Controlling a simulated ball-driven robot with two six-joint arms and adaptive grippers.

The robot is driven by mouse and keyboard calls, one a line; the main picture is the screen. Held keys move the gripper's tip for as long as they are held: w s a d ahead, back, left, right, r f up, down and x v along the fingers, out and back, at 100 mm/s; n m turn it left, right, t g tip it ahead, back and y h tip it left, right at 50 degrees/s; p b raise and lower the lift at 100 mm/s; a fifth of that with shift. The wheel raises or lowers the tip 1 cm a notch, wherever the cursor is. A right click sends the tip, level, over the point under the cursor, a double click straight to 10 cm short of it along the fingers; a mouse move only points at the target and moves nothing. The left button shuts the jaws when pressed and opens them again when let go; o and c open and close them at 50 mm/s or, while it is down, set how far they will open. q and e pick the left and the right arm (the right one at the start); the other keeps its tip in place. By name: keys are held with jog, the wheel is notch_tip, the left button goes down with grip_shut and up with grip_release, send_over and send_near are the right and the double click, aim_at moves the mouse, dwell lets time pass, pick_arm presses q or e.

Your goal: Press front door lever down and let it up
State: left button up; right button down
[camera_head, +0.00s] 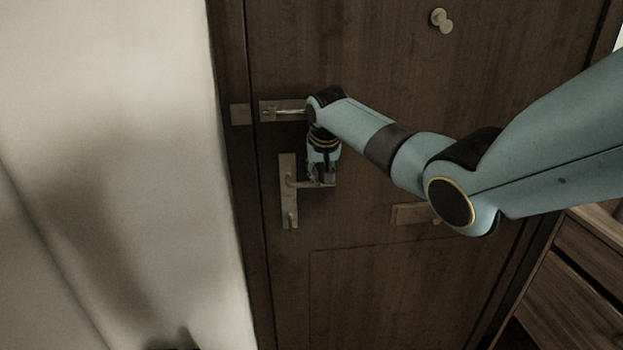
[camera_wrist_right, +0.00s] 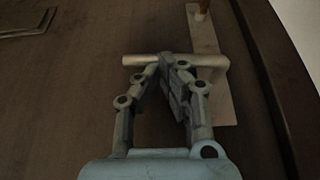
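The front door (camera_head: 400,280) is dark brown wood and looks shut. Its metal lever (camera_head: 299,184) sticks out to the right from an upright plate (camera_head: 288,200) near the door's left edge and looks about level. My right gripper (camera_head: 325,180) points down at the lever from above, by its free end. In the right wrist view the gripper's fingertips (camera_wrist_right: 172,70) meet in front of the lever bar (camera_wrist_right: 140,60), overlapping its middle. They look shut together, not wrapped around the bar; whether they touch it is unclear. My left gripper is not in view.
A slide bolt (camera_head: 280,111) sits above the lever, partly behind my right wrist. A round knob (camera_head: 441,20) is higher up, and a mail-slot plate (camera_head: 412,213) lies right of the lever. A wooden cabinet (camera_head: 575,300) stands at the lower right; a pale wall (camera_head: 120,100) is left.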

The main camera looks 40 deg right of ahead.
jog(key=shift+d+r, duration=0.1)
jog(key=shift+r, duration=2.6)
jog(key=s+a+f+n+g+b, duration=0.15)
jog(key=s+f+b, duration=0.35)
jog(key=s+f, duration=0.7)
jog(key=s+a+f+g+y+b, duration=0.15)
jog(key=s+a+f+b, duration=0.35)
jog(key=f, duration=1.3)
jog(key=s+a+f+g+h+b, duration=0.15)
jog(key=s+f+b, duration=0.25)
jog(key=s+f, duration=0.85)
jog(key=s+a+f+n+y+b, duration=0.1)
jog(key=s+a+f+b, duration=0.3)
jog(key=s+f, duration=1)
jog(key=s+a+f+n+b, duration=0.4)
jog(key=s+f+b, duration=0.2)
jog(key=s+f, duration=0.8)
jog(key=shift+s+a+f+t+y+b, duration=0.3)
jog(key=shift+s+t+y, duration=0.15)
jog(key=shift+s, duration=0.45)
